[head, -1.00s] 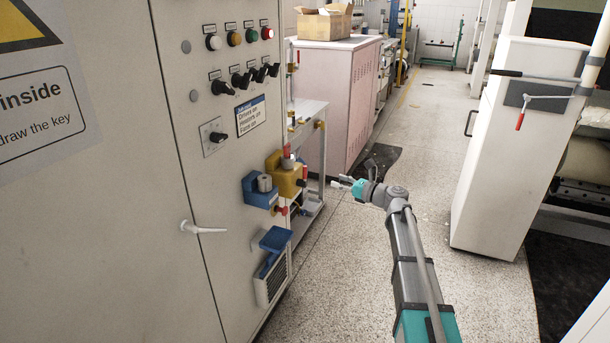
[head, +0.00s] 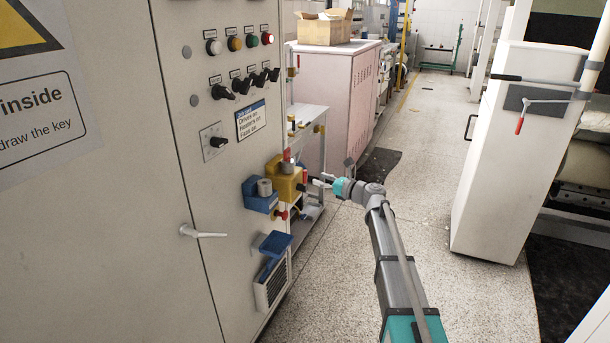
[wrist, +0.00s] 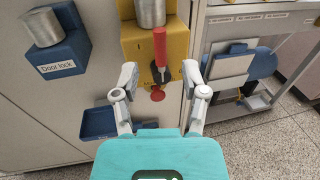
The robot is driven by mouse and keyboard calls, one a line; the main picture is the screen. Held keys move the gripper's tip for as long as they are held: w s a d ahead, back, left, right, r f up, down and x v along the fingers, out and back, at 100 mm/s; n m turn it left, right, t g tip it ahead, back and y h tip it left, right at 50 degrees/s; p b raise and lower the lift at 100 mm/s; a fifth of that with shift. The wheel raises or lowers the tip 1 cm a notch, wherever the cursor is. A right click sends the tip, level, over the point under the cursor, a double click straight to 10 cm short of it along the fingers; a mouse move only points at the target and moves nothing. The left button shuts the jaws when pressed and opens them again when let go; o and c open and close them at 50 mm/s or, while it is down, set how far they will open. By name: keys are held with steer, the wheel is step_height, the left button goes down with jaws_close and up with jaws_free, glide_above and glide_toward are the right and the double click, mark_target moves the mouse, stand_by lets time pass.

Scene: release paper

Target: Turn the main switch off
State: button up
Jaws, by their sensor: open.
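A yellow box (head: 284,180) with a red-topped handle (wrist: 160,45) on its front is mounted on the grey cabinet; I take it for the main switch. In the wrist view the handle stands upright, with its black base (wrist: 160,74) below the red grip, beside a small mark on the yellow box (wrist: 178,45). My gripper (wrist: 160,82) is open, with one finger on each side of the handle's lower part. I cannot tell whether either finger touches it. In the head view my gripper (head: 318,182) is just right of the box.
A blue box labelled "Door lock" (wrist: 60,50) sits left of the yellow box. A blue tray (wrist: 98,122) is below it. A metal stand (wrist: 240,105) is to the right. The cabinet door handle (head: 203,232) projects at left.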

mark_target(305, 181)
steer(key=shift+x, duration=3.45)
jaws_close()
